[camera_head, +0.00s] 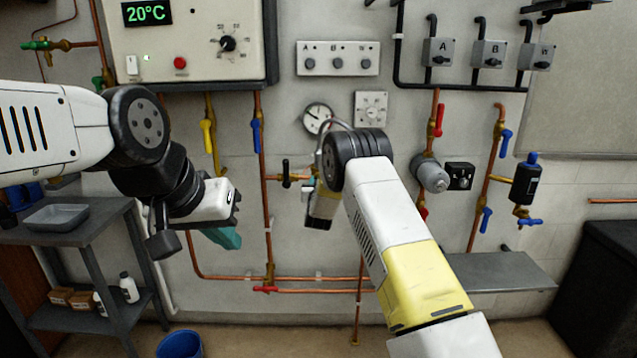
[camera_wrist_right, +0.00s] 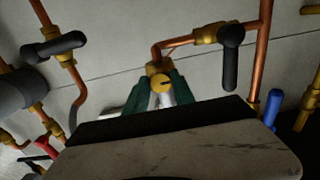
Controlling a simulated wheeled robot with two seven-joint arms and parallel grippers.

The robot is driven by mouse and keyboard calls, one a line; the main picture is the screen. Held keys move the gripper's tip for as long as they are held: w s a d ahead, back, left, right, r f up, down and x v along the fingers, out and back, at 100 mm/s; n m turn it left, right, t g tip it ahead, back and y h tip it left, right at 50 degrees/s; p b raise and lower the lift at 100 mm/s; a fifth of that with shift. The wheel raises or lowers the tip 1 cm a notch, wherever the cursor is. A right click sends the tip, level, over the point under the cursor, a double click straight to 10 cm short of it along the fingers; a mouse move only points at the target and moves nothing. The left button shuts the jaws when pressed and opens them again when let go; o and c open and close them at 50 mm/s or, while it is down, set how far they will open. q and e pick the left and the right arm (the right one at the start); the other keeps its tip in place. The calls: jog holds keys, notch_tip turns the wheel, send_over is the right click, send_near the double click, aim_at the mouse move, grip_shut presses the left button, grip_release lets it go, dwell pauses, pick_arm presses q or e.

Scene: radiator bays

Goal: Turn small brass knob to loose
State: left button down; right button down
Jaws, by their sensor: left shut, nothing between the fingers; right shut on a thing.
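The small brass knob (camera_wrist_right: 161,82) shows in the right wrist view, on a brass fitting of a copper pipe. A short dark mark on its face runs from its middle toward the right. My right gripper (camera_wrist_right: 162,92) has its dark green fingers on both sides of the knob and is shut on it. In the head view my right gripper (camera_head: 321,210) is low on the wall behind my own arm, and the knob cannot be made out there. My left gripper (camera_head: 230,241), with teal fingers, is shut and empty, hanging apart from the wall pipes at the left.
A black-handled valve (camera_head: 285,174) is left of my right gripper. Yellow (camera_head: 207,135) and blue (camera_head: 256,137) levers hang above. A gauge (camera_head: 318,118) and grey pump (camera_head: 431,174) are near my right arm. A shelf cart (camera_head: 75,232) stands left, a blue bucket (camera_head: 180,345) on the floor.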

jog(key=shift+f, duration=0.2)
dwell(0.3)
jog(key=c, duration=1.1)
grip_release()
jog(key=shift+r, duration=0.1)
jog(key=s, duration=0.8)
jog(key=shift+r, duration=0.1)
